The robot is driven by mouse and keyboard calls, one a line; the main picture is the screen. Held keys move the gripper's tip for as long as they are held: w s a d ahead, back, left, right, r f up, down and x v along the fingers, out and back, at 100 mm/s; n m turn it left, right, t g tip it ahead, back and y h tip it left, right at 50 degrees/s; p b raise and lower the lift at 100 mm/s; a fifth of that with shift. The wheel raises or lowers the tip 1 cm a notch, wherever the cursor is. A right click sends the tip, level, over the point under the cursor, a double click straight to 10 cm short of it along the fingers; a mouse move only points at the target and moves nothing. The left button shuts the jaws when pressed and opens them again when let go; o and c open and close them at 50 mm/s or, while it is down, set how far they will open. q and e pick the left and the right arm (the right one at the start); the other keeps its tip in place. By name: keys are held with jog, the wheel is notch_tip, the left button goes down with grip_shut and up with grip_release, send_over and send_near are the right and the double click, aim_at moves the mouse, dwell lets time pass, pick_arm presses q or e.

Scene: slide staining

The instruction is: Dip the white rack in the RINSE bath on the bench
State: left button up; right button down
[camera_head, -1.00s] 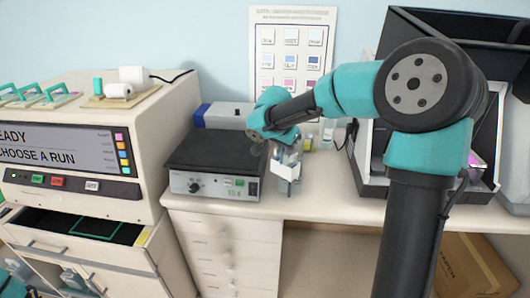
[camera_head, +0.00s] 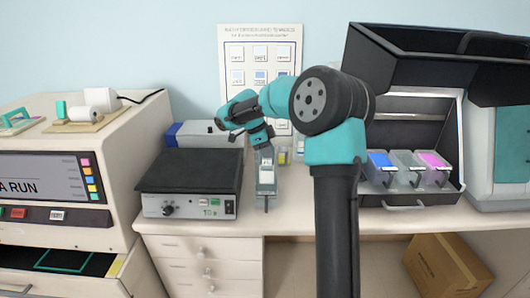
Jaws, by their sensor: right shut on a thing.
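My right gripper (camera_head: 259,141) points down at the back of the bench, to the right of the hot plate. It is shut on the white rack (camera_head: 266,161), which hangs upright below it. A narrow grey, clear-looking bath (camera_head: 266,187) stands on the bench right under the rack. The rack's lower part overlaps the bath in the picture; I cannot tell how deep it sits inside. No RINSE label is readable. My left gripper is out of view.
A dark-topped hot plate (camera_head: 190,172) stands close on the left. An open cabinet (camera_head: 393,202) on the right holds blue (camera_head: 380,162), clear and magenta (camera_head: 434,164) baths. Small bottles (camera_head: 284,156) stand behind the rack. Bench front between hot plate and my right arm is clear.

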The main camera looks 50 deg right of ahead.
jog(key=shift+f, duration=0.1)
jog(key=shift+f, duration=4.6)
jog(key=shift+r, duration=0.1)
dwell(0.5)
jog(key=shift+r, duration=5.15)
